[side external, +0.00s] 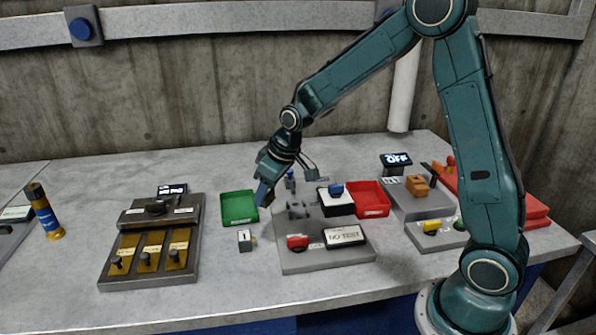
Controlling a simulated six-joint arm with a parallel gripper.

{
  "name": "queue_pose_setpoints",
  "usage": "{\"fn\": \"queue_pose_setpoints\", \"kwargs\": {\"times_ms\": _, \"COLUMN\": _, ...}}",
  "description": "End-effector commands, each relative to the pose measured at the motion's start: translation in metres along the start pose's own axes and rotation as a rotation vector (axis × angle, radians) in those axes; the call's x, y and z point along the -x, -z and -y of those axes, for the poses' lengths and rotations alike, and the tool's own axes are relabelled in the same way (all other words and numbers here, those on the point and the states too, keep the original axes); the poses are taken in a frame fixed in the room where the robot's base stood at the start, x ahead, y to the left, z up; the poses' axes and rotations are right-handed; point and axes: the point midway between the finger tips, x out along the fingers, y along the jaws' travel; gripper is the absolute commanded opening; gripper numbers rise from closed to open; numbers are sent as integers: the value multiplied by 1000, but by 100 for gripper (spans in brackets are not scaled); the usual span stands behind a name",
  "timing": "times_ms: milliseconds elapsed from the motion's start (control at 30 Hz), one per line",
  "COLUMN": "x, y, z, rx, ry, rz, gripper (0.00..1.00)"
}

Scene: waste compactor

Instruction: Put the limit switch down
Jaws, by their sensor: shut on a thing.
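My gripper (266,194) hangs from the wrist, tilted downward, beside the right edge of the green tray (239,207) and left of the grey test station. It is shut on the limit switch, which is small and largely hidden by the fingers in this view. I cannot tell whether the switch touches anything below. The grey test station (300,259) has a grey fixture (298,209), a red button (297,242) and a display reading "NO TEST" (344,236). A small grey block marked "1" (245,240) stands on the table in front of the green tray.
A red tray (369,199) and a black-and-white box with a blue top (336,201) stand behind the station. A panel with several levers (150,240) is at left, near a blue-and-gold cylinder (44,211). A grey unit with an orange block (417,186) is at right.

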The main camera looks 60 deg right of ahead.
Motion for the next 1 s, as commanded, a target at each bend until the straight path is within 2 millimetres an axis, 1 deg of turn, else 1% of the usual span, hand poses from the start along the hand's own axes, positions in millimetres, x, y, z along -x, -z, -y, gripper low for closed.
{"fn": "queue_pose_setpoints", "kwargs": {"times_ms": 33, "x": 11, "y": 6, "z": -10, "rx": 32, "ry": 11, "rz": -7, "gripper": 16}}
{"fn": "queue_pose_setpoints", "kwargs": {"times_ms": 100, "x": 26, "y": 12, "z": -20, "rx": 96, "ry": 36, "rz": -6, "gripper": 16}}
{"fn": "queue_pose_setpoints", "kwargs": {"times_ms": 233, "x": 55, "y": 18, "z": -40, "rx": 213, "ry": 84, "rz": -5, "gripper": 17}}
{"fn": "queue_pose_setpoints", "kwargs": {"times_ms": 400, "x": 91, "y": 18, "z": -65, "rx": 362, "ry": 145, "rz": -4, "gripper": 17}}
{"fn": "queue_pose_setpoints", "kwargs": {"times_ms": 500, "x": 109, "y": 15, "z": -77, "rx": 434, "ry": 175, "rz": -2, "gripper": 16}}
{"fn": "queue_pose_setpoints", "kwargs": {"times_ms": 600, "x": 121, "y": 12, "z": -85, "rx": 486, "ry": 197, "rz": -1, "gripper": 16}}
{"fn": "queue_pose_setpoints", "kwargs": {"times_ms": 733, "x": 131, "y": 10, "z": -91, "rx": 525, "ry": 215, "rz": -1, "gripper": 17}}
{"fn": "queue_pose_setpoints", "kwargs": {"times_ms": 1000, "x": 135, "y": 8, "z": -93, "rx": 547, "ry": 225, "rz": 1, "gripper": 17}}
